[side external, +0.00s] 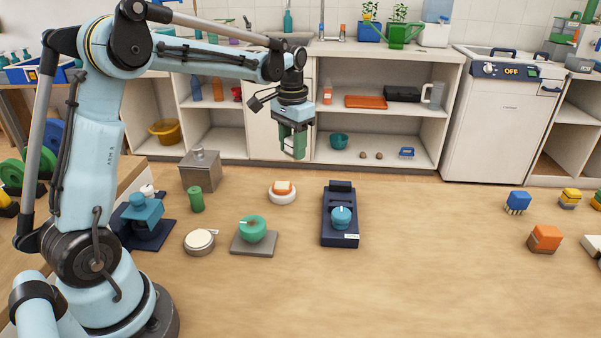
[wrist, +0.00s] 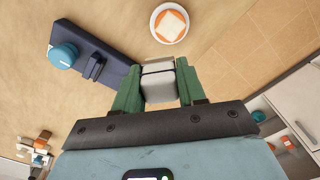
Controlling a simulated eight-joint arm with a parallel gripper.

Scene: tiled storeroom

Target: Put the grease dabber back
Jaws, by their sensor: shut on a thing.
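Below stand a round white dish with an orange, pale-topped piece (side external: 282,193) and a dark blue stand (side external: 328,232) with a teal knob. I cannot tell which thing is the dabber's holder.
Coloured blocks (side external: 545,239) stand at the right.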

